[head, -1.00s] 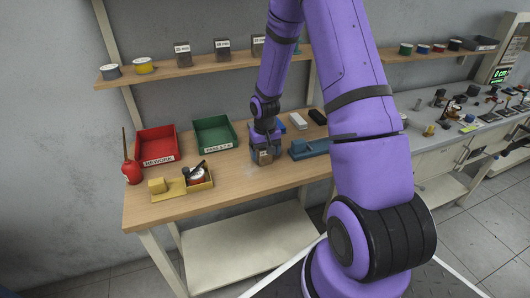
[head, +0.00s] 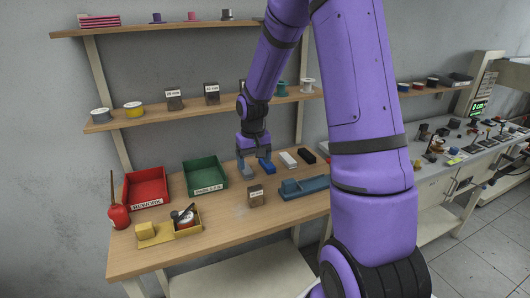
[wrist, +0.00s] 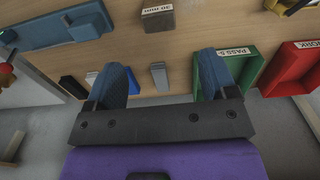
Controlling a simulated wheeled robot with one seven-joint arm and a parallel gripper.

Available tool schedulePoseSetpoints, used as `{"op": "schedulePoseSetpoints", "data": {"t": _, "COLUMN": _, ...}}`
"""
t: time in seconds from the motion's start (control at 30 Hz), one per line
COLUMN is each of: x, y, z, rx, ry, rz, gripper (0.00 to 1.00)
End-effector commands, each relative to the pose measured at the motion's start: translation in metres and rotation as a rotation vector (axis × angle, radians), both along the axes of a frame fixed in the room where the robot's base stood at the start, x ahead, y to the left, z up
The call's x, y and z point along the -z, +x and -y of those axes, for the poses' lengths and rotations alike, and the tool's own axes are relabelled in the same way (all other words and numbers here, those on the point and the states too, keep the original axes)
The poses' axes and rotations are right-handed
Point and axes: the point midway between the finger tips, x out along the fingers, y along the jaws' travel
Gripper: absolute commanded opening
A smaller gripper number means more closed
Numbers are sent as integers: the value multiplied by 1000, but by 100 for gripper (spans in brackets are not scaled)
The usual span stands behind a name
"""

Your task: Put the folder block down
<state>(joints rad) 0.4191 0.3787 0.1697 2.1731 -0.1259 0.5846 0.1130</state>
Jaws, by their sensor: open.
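The folder block (head: 256,194), a small dark block with a white label on top, stands upright on the wooden bench (head: 222,228). It also shows at the top of the wrist view (wrist: 157,19), clear of both fingers. My gripper (head: 254,158) is open and empty, above and behind the block in the head view. In the wrist view my two blue fingers (wrist: 162,72) are spread wide with nothing held between them. The block's underside is hidden.
A blue fixture (head: 303,187) lies right of the block. Grey (head: 246,172), white (head: 289,160) and black (head: 307,156) pieces sit behind it. Green (head: 205,178) and red (head: 146,188) trays stand left. A shelf with labelled blocks (head: 212,94) runs above.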

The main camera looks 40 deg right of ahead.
Motion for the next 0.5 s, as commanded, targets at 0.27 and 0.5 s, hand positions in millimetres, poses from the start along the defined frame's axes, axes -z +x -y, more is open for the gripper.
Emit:
{"op": "schedulePoseSetpoints", "data": {"t": 0.27, "x": -87, "y": -32, "z": -35, "rx": -58, "ry": -56, "rz": 87, "gripper": 79}}
{"op": "schedulePoseSetpoints", "data": {"t": 0.5, "x": -153, "y": -79, "z": -67, "rx": -107, "ry": -86, "rz": 172, "gripper": 79}}
